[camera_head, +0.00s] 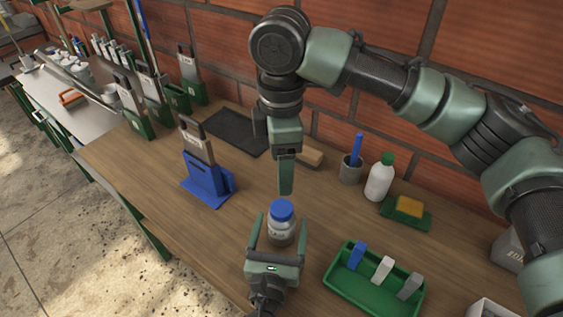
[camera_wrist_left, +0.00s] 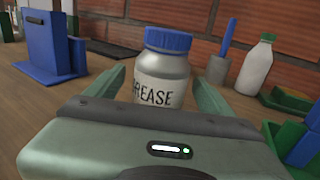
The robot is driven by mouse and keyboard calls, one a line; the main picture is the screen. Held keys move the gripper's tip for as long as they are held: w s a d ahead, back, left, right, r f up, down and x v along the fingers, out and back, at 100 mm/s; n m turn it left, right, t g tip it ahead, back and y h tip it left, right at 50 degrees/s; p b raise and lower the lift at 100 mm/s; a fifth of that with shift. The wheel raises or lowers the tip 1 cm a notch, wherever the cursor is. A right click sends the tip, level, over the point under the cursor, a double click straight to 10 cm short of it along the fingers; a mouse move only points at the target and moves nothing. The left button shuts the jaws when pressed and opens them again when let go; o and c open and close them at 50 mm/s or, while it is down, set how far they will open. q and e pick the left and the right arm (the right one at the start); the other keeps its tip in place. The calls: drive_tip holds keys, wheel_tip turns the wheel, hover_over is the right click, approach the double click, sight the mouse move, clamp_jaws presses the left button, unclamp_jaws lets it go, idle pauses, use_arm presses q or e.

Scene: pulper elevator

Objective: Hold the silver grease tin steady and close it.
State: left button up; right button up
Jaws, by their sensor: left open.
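The silver grease tin (camera_head: 281,228) stands upright on the wooden bench, with a blue lid (camera_head: 282,210) on its top. In the left wrist view the tin (camera_wrist_left: 160,84) shows a GREASE label, and its lid (camera_wrist_left: 168,40) looks level; I cannot tell how tightly it sits. My left gripper (camera_head: 279,226) is open, with one finger on each side of the tin and gaps visible beside it. My right gripper (camera_head: 286,188) points down above and behind the tin, apart from the lid. Its fingers are seen edge-on, so their opening is hidden.
A blue holder (camera_head: 208,180) stands to the left. Behind right are a cup with a blue tool (camera_head: 352,168), a white bottle (camera_head: 380,178) and a sponge on a green pad (camera_head: 408,207). A green tray (camera_head: 345,283) holds coloured pieces at right.

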sight(279, 235)
use_arm(q)
drive_tip(key=s, duration=0.4)
drive_tip(key=s+a+b, duration=0.1)
drive_tip(key=s, duration=0.1)
drive_tip(key=shift+s, duration=0.35)
